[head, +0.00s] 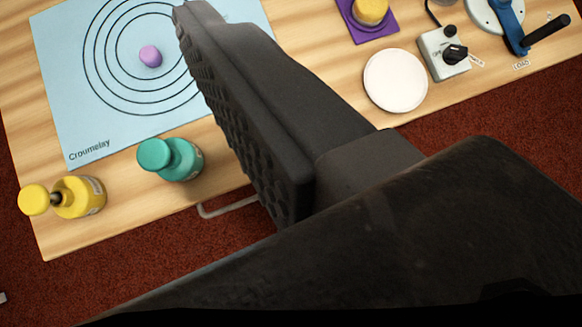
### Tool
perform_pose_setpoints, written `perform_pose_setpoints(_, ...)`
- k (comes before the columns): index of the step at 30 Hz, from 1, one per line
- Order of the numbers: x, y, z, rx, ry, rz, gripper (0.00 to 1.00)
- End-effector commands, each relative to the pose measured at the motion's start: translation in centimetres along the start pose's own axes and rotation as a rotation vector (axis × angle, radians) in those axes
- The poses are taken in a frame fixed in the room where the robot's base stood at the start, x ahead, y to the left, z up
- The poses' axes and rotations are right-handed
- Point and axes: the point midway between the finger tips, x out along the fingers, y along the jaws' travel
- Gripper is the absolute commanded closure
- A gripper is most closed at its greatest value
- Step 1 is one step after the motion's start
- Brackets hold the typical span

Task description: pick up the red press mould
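I see no red press mould in the head view; my gripper hides part of the table. My gripper (196,48) reaches up through the middle of the view, over the table. One dark finger shows, with its studded pad bare and facing left. Nothing touches that pad. The other finger is not in view.
A wooden table (20,95) holds a blue ringed mat (65,100) with a lilac lump (150,56). Yellow (80,197) and teal (180,165) bottles stand near the front edge. Right are a white disc (395,80), a yellow piece (370,10) on a purple mat (376,33) and a control box (440,62).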

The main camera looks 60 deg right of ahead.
Motion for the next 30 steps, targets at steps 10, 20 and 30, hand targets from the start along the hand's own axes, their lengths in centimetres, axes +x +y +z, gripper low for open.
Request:
perform_pose_setpoints(10, 8.5, 6.6, 1.2, 0.439, -0.346, 0.264, 0.16)
perform_pose_setpoints(20, 12.0, 13.7, 5.4, 0.831, -0.577, 0.6, 0.16)
perform_pose_setpoints(30, 12.6, 17.1, 8.4, 1.005, -0.658, 0.792, 0.16)
